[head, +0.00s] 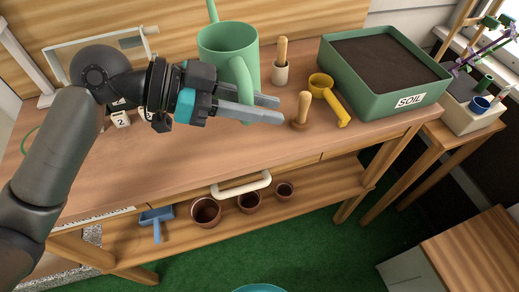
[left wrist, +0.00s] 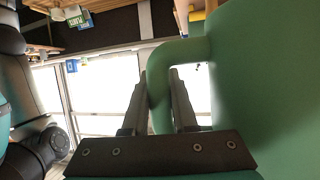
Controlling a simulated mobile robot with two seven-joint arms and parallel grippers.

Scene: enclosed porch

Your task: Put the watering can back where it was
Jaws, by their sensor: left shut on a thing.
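The green watering can (head: 215,42) is at the back of the wooden potting bench (head: 160,165), with its spout up at the top edge of the head view. My left gripper (head: 281,109) reaches across in front of it and is shut on its handle (head: 240,76). In the left wrist view the handle (left wrist: 160,95) passes between the two fingers (left wrist: 158,73), and the can's body (left wrist: 265,90) fills the right side. The arm and gripper hide the can's base, so I cannot tell whether it touches the bench. My right gripper is not in view.
A green soil tray (head: 400,100) fills the right end. Number block (head: 121,119) sits left. The front bench top is clear.

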